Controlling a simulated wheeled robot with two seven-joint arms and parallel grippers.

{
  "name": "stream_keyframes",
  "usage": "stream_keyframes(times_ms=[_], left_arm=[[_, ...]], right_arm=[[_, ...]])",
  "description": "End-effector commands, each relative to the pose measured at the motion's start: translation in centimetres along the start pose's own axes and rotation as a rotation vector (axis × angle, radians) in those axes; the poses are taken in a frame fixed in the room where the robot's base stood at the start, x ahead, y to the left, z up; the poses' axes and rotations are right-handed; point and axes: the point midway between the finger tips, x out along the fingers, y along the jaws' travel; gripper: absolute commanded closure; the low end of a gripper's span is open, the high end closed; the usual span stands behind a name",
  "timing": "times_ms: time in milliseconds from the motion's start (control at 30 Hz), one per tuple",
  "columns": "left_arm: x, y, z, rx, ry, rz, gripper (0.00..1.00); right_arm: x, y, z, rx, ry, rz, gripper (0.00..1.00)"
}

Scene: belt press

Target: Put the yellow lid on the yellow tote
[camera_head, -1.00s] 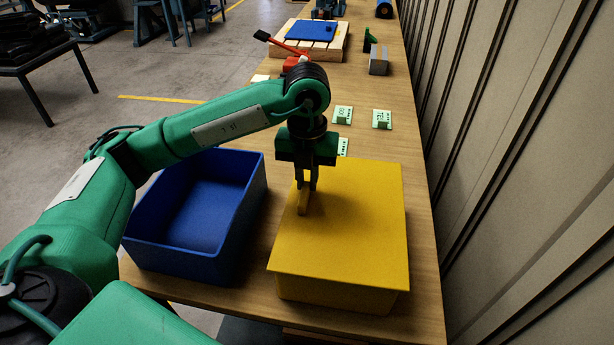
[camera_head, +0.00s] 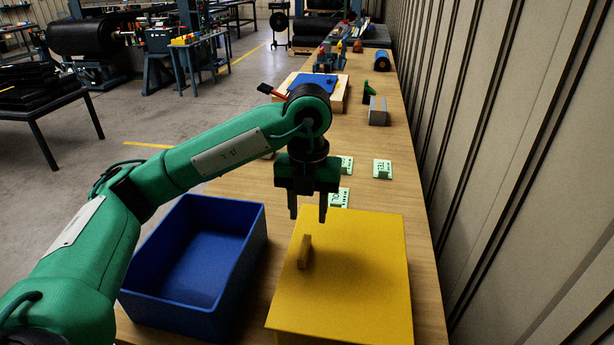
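The yellow lid (camera_head: 350,285) lies flat over the yellow tote at the lower right of the head view. Its handle (camera_head: 304,251) stands up on its left part. My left gripper (camera_head: 308,213) is open and empty, above the lid's far left edge and apart from the handle. My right gripper is not in view.
An open, empty blue tote (camera_head: 195,265) stands left of the yellow one. Several green cards (camera_head: 382,168) lie behind on the wooden table (camera_head: 408,225). A grey block (camera_head: 377,112) and a pallet with a blue sheet are farther back. A ribbed wall (camera_head: 530,150) runs along the right.

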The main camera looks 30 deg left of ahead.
Motion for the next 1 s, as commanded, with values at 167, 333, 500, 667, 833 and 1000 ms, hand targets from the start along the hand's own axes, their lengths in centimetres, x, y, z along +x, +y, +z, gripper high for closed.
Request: stream_keyframes(times_ms=[167, 333, 500, 667, 833, 1000], left_arm=[[-3.0, 0.1, 0.0, -0.001, -0.004, 0.0, 0.61], [-5.5, 0.1, 0.0, -0.002, -0.004, -0.001, 0.61], [-7.2, 0.2, 0.0, -0.001, -0.002, -0.001, 0.61], [-8.0, 0.2, 0.0, -0.001, -0.001, -0.001, 0.61], [-8.2, 0.2, -0.1, -0.001, 0.0, -0.001, 0.61], [-8.1, 0.2, -0.1, -0.001, 0.0, -0.001, 0.61]], right_arm=[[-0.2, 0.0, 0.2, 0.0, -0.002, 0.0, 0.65], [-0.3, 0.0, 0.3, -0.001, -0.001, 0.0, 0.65], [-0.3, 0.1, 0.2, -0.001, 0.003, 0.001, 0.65], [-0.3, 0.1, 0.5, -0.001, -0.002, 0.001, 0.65], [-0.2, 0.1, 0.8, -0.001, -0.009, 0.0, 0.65], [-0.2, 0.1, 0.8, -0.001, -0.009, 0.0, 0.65]])
